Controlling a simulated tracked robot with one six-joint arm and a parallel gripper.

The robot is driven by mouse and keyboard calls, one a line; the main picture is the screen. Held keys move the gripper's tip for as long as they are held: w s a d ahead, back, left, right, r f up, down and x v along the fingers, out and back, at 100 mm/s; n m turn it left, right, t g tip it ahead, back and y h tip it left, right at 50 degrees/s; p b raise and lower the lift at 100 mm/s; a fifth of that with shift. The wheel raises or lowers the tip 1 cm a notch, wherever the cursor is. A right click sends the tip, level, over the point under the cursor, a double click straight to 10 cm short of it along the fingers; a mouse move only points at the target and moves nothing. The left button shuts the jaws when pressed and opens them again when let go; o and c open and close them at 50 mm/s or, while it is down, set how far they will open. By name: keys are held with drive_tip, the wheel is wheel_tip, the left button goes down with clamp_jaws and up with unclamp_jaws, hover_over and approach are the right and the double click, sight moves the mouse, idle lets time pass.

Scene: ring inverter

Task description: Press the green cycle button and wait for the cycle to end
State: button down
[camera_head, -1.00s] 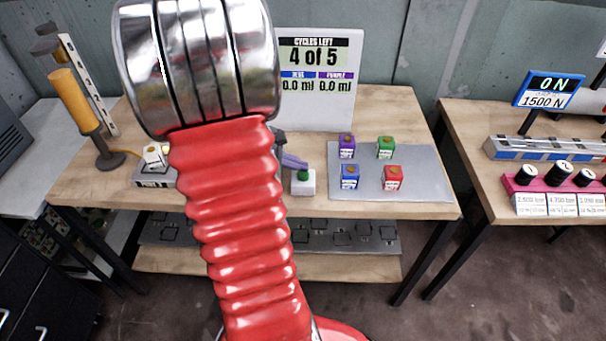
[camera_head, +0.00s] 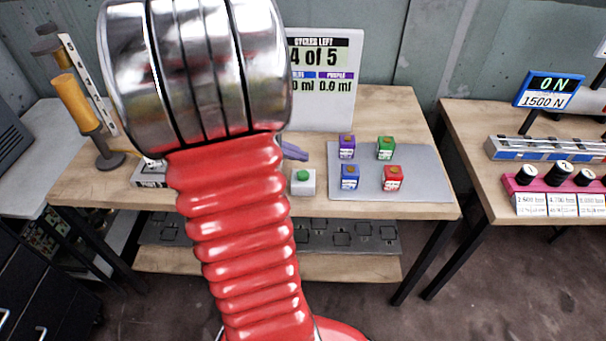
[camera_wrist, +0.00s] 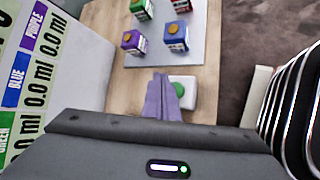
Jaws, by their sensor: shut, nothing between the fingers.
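The green cycle button (camera_head: 303,175) sits on a small white box on the wooden bench and stands clear in the head view. In the wrist view the button (camera_wrist: 179,90) shows just right of my fingertips. My gripper (camera_head: 303,155) is shut and empty, its purple fingers above and behind the button, apart from it in the head view. The closed fingers also show in the wrist view (camera_wrist: 160,78). The white display panel (camera_head: 327,100) reads "4 of 5" cycles left, partly hidden by my arm; the purple reading is 0.0 ml.
Purple (camera_head: 347,147), green (camera_head: 386,147), blue (camera_head: 350,177) and red (camera_head: 393,178) small boxes stand on a grey plate (camera_head: 430,185) right of the button. A yellow cylinder stand (camera_head: 75,100) is at the left. A second bench (camera_head: 465,130) with instruments stands at the right.

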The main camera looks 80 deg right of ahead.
drive_tip(key=shift+r, duration=1)
idle(0.4)
drive_tip(key=w+a+r+m+t+y, duration=0.1)
drive_tip(key=w+a+m+t, duration=0.1)
drive_tip(key=w+a, duration=0.45)
drive_tip(key=w+a+m+t+y, duration=0.1)
drive_tip(key=w+a+t, duration=0.15)
drive_tip(key=a, duration=0.75)
drive_tip(key=w+a+r+m+t+y, duration=0.1)
drive_tip(key=w+a+m+t+y, duration=0.1)
drive_tip(key=w+a, duration=0.45)
drive_tip(key=w+a+r+n+t+y, duration=0.1)
drive_tip(key=a+r, duration=0.3)
drive_tip(key=a, duration=0.8)
drive_tip(key=w+a+r+n+t+y, duration=0.1)
drive_tip(key=a+r+n+t, duration=0.2)
drive_tip(key=a, duration=0.8)
drive_tip(key=shift+w+a+r+t+y, duration=0.35)
drive_tip(key=shift+w+r+t+y, duration=0.05)
drive_tip(key=shift+r+t, duration=0.3)
